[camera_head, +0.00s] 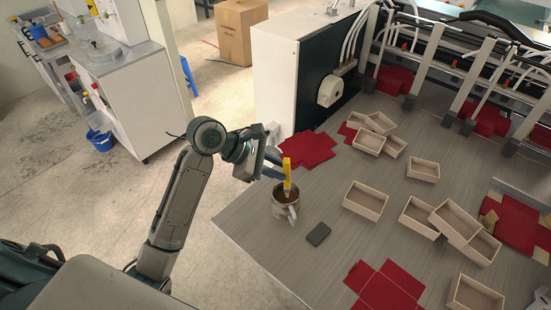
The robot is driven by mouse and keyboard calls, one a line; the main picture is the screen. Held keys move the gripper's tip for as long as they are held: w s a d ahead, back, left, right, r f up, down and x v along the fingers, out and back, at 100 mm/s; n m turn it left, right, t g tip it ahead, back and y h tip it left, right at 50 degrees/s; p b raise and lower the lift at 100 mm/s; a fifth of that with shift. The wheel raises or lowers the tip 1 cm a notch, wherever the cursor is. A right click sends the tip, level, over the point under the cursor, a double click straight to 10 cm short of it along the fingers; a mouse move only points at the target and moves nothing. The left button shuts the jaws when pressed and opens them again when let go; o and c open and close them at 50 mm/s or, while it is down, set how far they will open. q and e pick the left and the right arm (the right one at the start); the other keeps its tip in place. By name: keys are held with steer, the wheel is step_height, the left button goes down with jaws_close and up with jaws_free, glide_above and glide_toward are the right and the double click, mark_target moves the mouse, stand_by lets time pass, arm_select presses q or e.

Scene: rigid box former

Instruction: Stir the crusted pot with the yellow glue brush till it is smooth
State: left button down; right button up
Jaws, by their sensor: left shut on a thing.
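The pot (283,211), a small grey-brown vessel with a pale handle at its right front, stands upright near the left corner of the grey table. The yellow glue brush (287,173) stands nearly upright with its lower end inside the pot's mouth. My left gripper (283,171) is shut on the brush's upper part, just above the pot. Brown content shows inside the pot, but its surface is too small to judge as crusted or smooth. The brush's tip is hidden in the pot. My right gripper is not in view.
A small dark block (318,234) lies on the table (257,237) just right of the pot. Several open wooden box trays (365,200) and red cut sheets (308,150) are spread to the right. A white machine cabinet (275,80) stands behind. Floor lies left of the table edge.

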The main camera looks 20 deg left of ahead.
arm_select(q)
steer(key=f, duration=0.4)
steer(key=shift+s+a+f, duration=0.1)
steer(key=shift+a+f, duration=0.05)
steer(key=shift+a, duration=0.05)
steer(key=shift+f, duration=0.8)
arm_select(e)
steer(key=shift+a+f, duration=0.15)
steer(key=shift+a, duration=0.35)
